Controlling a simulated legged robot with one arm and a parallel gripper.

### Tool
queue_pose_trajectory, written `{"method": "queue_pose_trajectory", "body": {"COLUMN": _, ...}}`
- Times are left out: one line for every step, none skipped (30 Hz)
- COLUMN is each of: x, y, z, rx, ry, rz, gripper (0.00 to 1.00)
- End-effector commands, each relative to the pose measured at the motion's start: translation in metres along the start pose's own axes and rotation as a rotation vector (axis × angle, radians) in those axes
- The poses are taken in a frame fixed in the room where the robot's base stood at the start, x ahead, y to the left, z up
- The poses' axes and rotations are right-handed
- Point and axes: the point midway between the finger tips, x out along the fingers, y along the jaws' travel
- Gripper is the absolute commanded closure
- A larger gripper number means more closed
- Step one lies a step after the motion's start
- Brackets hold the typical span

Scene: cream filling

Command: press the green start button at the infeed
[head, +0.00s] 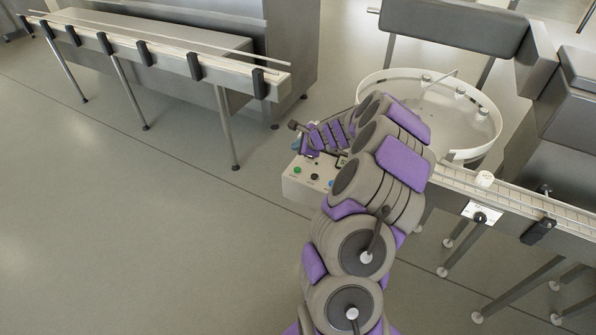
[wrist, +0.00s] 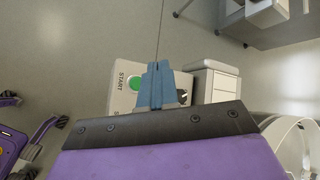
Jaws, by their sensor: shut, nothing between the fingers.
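The green start button (head: 297,170) sits at the left of the top face of a pale control box (head: 293,188), beside a black button (head: 314,177) and a blue button (head: 331,183). In the wrist view the green button (wrist: 134,83) shows next to the printed word START. My gripper's blue fingers (wrist: 156,70) are shut together and empty. They appear just right of the green button in that view and cover part of the box. In the head view only a bit of the blue fingers (head: 296,144) shows, behind the box's top edge. Their height above the box is unclear.
A round white-rimmed table (head: 468,155) with a few small jars stands right of the box, leading to a conveyor (head: 530,205) with a small white jar (head: 485,179). Another conveyor (head: 165,45) stands at the upper left. The floor on the left is clear.

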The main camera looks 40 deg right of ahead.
Motion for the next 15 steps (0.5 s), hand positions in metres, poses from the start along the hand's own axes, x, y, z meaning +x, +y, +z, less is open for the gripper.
{"method": "queue_pose_trajectory", "body": {"x": 0.006, "y": 0.004, "z": -0.005, "rx": 0.000, "ry": 0.000, "rz": 0.000, "gripper": 1.00}}
{"method": "queue_pose_trajectory", "body": {"x": 0.009, "y": 0.006, "z": -0.007, "rx": 0.001, "ry": 0.000, "rz": 0.000, "gripper": 1.00}}
{"method": "queue_pose_trajectory", "body": {"x": 0.012, "y": 0.007, "z": -0.011, "rx": 0.002, "ry": 0.000, "rz": 0.000, "gripper": 1.00}}
{"method": "queue_pose_trajectory", "body": {"x": 0.015, "y": 0.008, "z": -0.014, "rx": 0.002, "ry": -0.001, "rz": 0.000, "gripper": 1.00}}
{"method": "queue_pose_trajectory", "body": {"x": 0.018, "y": 0.009, "z": -0.017, "rx": 0.004, "ry": -0.001, "rz": 0.001, "gripper": 1.00}}
{"method": "queue_pose_trajectory", "body": {"x": 0.021, "y": 0.011, "z": -0.021, "rx": 0.005, "ry": -0.001, "rz": 0.001, "gripper": 1.00}}
{"method": "queue_pose_trajectory", "body": {"x": 0.024, "y": 0.012, "z": -0.024, "rx": 0.006, "ry": -0.001, "rz": 0.001, "gripper": 1.00}}
{"method": "queue_pose_trajectory", "body": {"x": 0.027, "y": 0.014, "z": -0.026, "rx": 0.006, "ry": -0.001, "rz": 0.001, "gripper": 1.00}}
{"method": "queue_pose_trajectory", "body": {"x": 0.030, "y": 0.016, "z": -0.029, "rx": 0.007, "ry": -0.001, "rz": 0.001, "gripper": 1.00}}
{"method": "queue_pose_trajectory", "body": {"x": 0.032, "y": 0.017, "z": -0.032, "rx": 0.007, "ry": -0.001, "rz": 0.001, "gripper": 1.00}}
{"method": "queue_pose_trajectory", "body": {"x": 0.035, "y": 0.019, "z": -0.034, "rx": 0.007, "ry": -0.001, "rz": 0.001, "gripper": 1.00}}
{"method": "queue_pose_trajectory", "body": {"x": 0.038, "y": 0.021, "z": -0.036, "rx": 0.008, "ry": -0.002, "rz": 0.001, "gripper": 1.00}}
{"method": "queue_pose_trajectory", "body": {"x": 0.040, "y": 0.023, "z": -0.037, "rx": 0.007, "ry": -0.002, "rz": 0.001, "gripper": 1.00}}
{"method": "queue_pose_trajectory", "body": {"x": 0.042, "y": 0.025, "z": -0.038, "rx": 0.007, "ry": -0.002, "rz": 0.002, "gripper": 1.00}}
{"method": "queue_pose_trajectory", "body": {"x": 0.045, "y": 0.028, "z": -0.038, "rx": 0.007, "ry": -0.002, "rz": 0.002, "gripper": 1.00}}
